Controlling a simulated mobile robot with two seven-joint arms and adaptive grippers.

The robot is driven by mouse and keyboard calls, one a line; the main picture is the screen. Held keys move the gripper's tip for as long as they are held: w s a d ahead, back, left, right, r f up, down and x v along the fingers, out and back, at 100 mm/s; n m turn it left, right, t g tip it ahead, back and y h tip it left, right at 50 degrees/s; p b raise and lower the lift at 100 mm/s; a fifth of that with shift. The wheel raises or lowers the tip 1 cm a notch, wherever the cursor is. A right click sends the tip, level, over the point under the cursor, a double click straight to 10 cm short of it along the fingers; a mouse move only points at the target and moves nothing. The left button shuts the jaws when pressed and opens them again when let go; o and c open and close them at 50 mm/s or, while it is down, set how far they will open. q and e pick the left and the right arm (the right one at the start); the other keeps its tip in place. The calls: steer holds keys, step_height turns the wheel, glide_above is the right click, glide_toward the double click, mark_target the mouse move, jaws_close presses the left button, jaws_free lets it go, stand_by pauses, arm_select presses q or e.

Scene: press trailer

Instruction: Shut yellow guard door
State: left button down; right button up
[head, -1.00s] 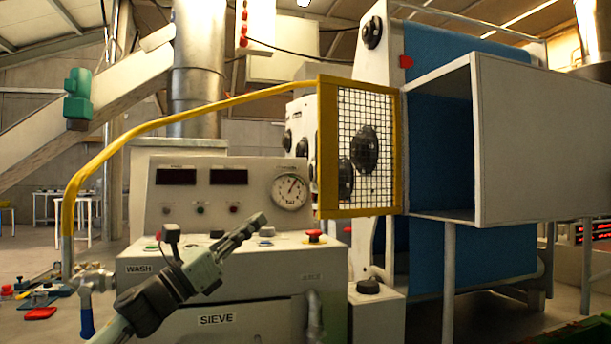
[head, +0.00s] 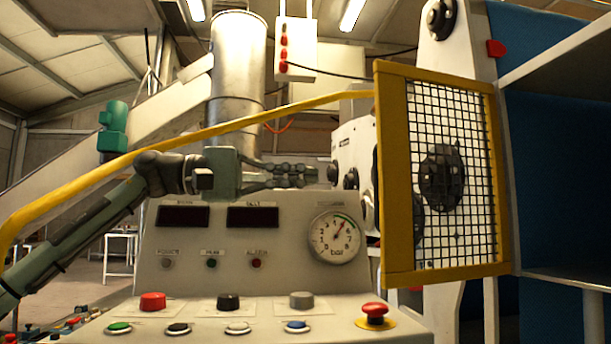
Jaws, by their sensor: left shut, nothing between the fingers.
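The yellow guard door (head: 397,180) is a yellow frame with black wire mesh, at the right of the head view. It stands beside the blue and white press, and dark round parts show through its mesh. My left gripper (head: 312,175) reaches in from the left above the control console, to the left of the door. Its fingers are shut and empty, pointing right, apart from the door frame in the picture. My right gripper is not in view.
The control console (head: 270,258) with displays, a pressure gauge (head: 337,238), several buttons and a red emergency stop (head: 375,312) stands below my left gripper. A grey box-shaped chute (head: 560,60) is at the right.

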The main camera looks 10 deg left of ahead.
mark_target(375, 175)
arm_select(q)
steer(key=p+x, duration=0.1)
steer(key=x, duration=0.6)
steer(key=shift+d+r, duration=0.15)
steer(key=shift+d, duration=0.2)
steer(key=s, duration=0.1)
steer(key=s+d, duration=0.1)
steer(key=s, duration=0.1)
steer(key=shift+s+d, duration=0.15)
steer(key=shift+s, duration=0.05)
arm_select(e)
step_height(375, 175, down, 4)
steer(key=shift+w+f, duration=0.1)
arm_select(q)
steer(key=shift+s+d, duration=0.1)
